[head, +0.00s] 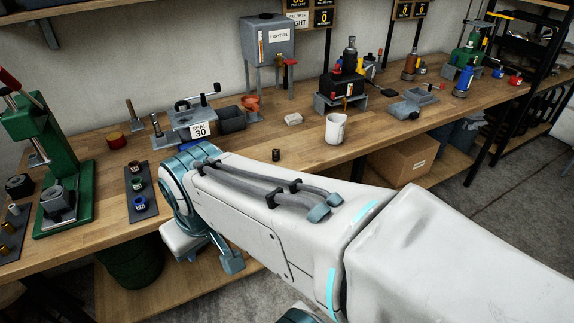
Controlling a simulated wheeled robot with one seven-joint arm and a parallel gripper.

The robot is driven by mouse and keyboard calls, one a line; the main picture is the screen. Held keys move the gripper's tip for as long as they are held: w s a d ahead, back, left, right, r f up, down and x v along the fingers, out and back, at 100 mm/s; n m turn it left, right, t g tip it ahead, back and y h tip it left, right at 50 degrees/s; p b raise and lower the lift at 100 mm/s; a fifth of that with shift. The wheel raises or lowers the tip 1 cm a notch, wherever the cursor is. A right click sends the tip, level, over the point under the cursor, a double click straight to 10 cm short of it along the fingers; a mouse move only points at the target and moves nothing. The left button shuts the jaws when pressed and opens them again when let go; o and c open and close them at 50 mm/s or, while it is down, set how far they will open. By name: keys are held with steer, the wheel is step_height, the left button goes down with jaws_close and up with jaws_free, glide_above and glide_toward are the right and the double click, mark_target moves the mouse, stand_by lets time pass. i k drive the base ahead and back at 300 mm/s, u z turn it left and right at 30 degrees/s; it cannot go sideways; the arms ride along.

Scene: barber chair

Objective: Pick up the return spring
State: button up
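I cannot make out the return spring for certain. A small dark cylinder (276,155) stands upright on the wooden workbench, left of a white cup; it is too small to tell if it is a coiled spring. My arm reaches across the front of the bench and bends down at its teal joint. The end of my arm, with my gripper (230,262), shows partly below the bench's front edge, apart from everything on the bench. Its fingers are not clear, and I cannot tell if it is open or shut.
A cardboard box (402,160) sits underneath. Bare wood surrounds the cylinder.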

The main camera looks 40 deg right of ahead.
mark_target(274, 155)
steer(key=z, duration=0.15)
steer(key=i, duration=0.4)
steer(key=z, duration=0.85)
steer(key=i, duration=0.55)
steer(key=z, duration=0.55)
